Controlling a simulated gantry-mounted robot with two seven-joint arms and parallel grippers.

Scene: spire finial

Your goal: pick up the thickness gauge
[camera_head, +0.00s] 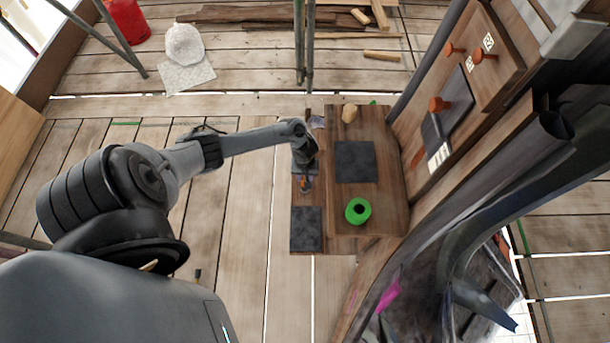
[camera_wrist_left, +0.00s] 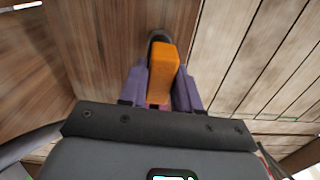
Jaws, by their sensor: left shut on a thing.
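The thickness gauge shows as an orange block with a dark rounded end in the left wrist view (camera_wrist_left: 163,70). My left gripper (camera_wrist_left: 161,88) has its two purple-grey fingers on either side of it and is shut on it. In the head view my left gripper (camera_head: 305,175) points down over the narrow left strip of the wooden table (camera_head: 385,200). Only a small orange bit of the gauge (camera_head: 305,184) shows there below the gripper. I cannot tell whether it touches the wood. My right gripper is not in view.
On the table are a dark square mat (camera_head: 355,162), a green ring-shaped roll (camera_head: 358,211) and a tan lump (camera_head: 349,113). Another dark mat (camera_head: 306,229) lies nearer on the left strip. An upright panel with orange pegs (camera_head: 438,104) stands to the right.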

